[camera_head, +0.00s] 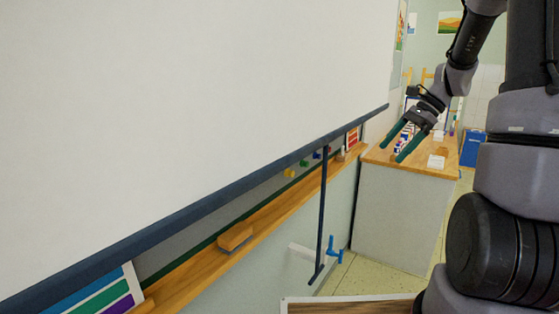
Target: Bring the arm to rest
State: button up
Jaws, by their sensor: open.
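My arm comes in from the right side of the head view and bends down to my gripper (396,143). The gripper has two green fingers, spread apart with nothing between them. It hangs in front of a counter with a wooden top (449,165), and its fingertips overlap the counter's left part in the picture. I cannot tell how high above the counter it is.
A large white screen (190,100) with a dark bottom bar fills the left. A pull rod (321,215) hangs from it. Below runs a wooden ledge with an eraser (235,237). A blue tap-like fixture (334,249) is on the wall. Small items, including a white block (436,161), stand on the counter.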

jog(key=s+a+r+n+t+h, duration=0.2)
jog(key=s+r+n, duration=0.4)
jog(key=s, duration=0.3)
jog(key=s+a+r+n+t+h, duration=0.3)
jog(key=s+a+r+n+t, duration=0.2)
jog(key=s+r, duration=0.3)
jog(key=shift+s+r+n, duration=0.25)
jog(key=shift+s+n, duration=0.45)
jog(key=shift+s, duration=0.05)
